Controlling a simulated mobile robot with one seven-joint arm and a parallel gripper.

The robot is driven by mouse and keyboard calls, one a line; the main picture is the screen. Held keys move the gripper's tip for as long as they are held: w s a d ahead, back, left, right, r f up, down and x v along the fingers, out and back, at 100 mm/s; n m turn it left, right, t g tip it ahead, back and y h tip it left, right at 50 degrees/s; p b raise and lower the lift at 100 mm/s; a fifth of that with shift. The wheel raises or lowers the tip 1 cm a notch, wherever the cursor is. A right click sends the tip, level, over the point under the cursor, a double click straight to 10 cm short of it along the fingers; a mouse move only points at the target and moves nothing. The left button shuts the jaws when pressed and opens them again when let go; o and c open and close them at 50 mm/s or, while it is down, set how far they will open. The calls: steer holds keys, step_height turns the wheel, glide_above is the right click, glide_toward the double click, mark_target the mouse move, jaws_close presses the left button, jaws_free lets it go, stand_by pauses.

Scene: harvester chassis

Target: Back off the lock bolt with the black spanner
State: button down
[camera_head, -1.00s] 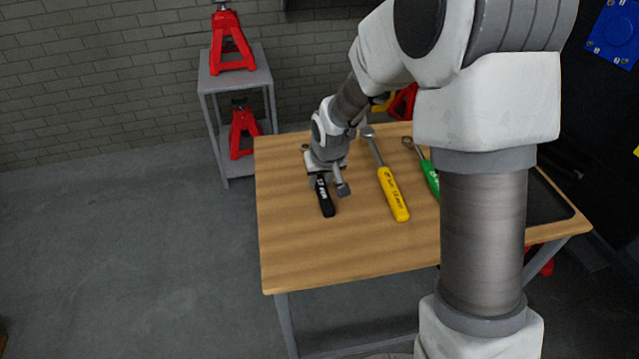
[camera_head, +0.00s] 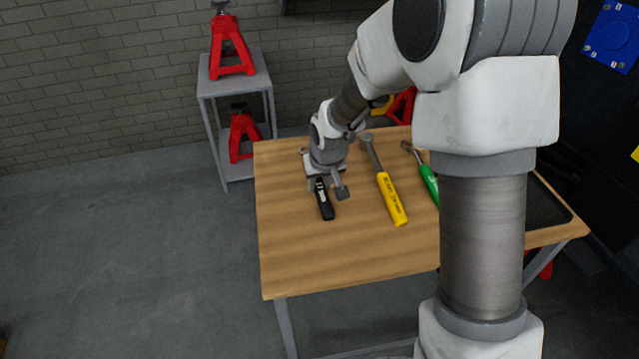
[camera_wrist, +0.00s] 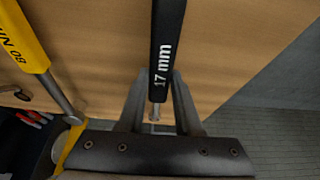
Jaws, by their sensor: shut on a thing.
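The black spanner (camera_head: 324,202), marked 17 mm, lies along the left part of the wooden table in the head view. Its black handle (camera_wrist: 163,45) fills the upper middle of the wrist view. My gripper (camera_wrist: 160,78) points down at the table and is shut on the black spanner, with one finger on each side near the handle's end by the metal shank. In the head view my gripper (camera_head: 322,181) hides part of the spanner. I cannot make out the lock bolt.
A yellow-handled tool (camera_head: 391,200) lies right of the black spanner, and a green-handled one (camera_head: 429,180) lies further right, partly behind my arm. The wooden table (camera_head: 330,255) is clear toward its front. A grey shelf (camera_head: 236,88) with red jack stands is behind left.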

step_height(320, 180, up, 4)
steer(key=shift+w+p, duration=0.1)
steer(key=shift+p, duration=0.4)
steer(key=d+r+p, duration=0.1)
steer(key=d+r, duration=0.2)
steer(key=d, duration=0.2)
steer(key=s+d+r+p, duration=0.1)
steer(key=d+r, duration=0.3)
steer(key=d, duration=0.2)
steer(key=shift+d+p, duration=0.3)
steer(key=shift+p, duration=0.05)
steer(key=c, duration=1.3)
jaws_free()
steer(key=shift+f, duration=0.1)
jaws_close()
